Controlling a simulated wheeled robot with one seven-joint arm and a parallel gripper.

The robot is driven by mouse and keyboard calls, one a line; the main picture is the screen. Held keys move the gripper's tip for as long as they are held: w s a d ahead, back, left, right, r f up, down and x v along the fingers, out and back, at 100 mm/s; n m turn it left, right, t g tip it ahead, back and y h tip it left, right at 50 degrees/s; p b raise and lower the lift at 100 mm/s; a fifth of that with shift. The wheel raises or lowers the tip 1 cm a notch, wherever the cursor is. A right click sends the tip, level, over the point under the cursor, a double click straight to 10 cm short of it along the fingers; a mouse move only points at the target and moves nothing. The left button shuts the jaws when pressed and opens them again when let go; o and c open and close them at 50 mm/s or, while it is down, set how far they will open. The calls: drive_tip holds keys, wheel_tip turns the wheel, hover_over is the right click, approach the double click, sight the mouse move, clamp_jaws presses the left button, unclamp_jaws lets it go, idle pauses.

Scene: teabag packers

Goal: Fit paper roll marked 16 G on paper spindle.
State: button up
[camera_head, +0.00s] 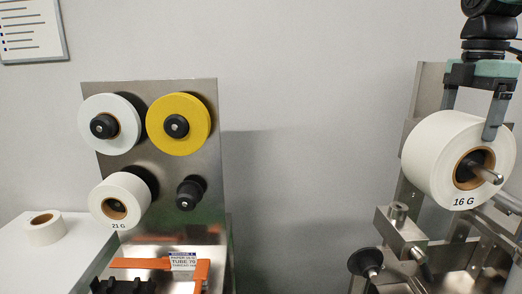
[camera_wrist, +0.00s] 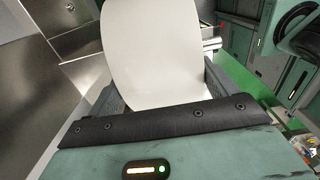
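The white paper roll marked 16 G (camera_head: 436,150) is at the right in the head view, its brown core facing forward. The metal paper spindle (camera_head: 489,174) passes through the core and its bare tip sticks out in front. My gripper (camera_head: 470,122) comes from above, with one finger against the front face and the other behind the roll, its tip hidden. In the wrist view the roll (camera_wrist: 152,50) fills the space between the fingers, and they look closed on it. The back end of the spindle is hidden.
A metal panel (camera_head: 149,88) at left carries a white roll (camera_head: 92,112), a yellow roll (camera_head: 196,107), a roll marked 21 G (camera_head: 125,190) and an empty black holder (camera_head: 188,193). A loose roll (camera_head: 45,231) lies on the white table. A metal block (camera_head: 402,230) and black knob (camera_head: 366,261) sit below the 16 G roll.

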drive_tip(key=shift+o, duration=1.3)
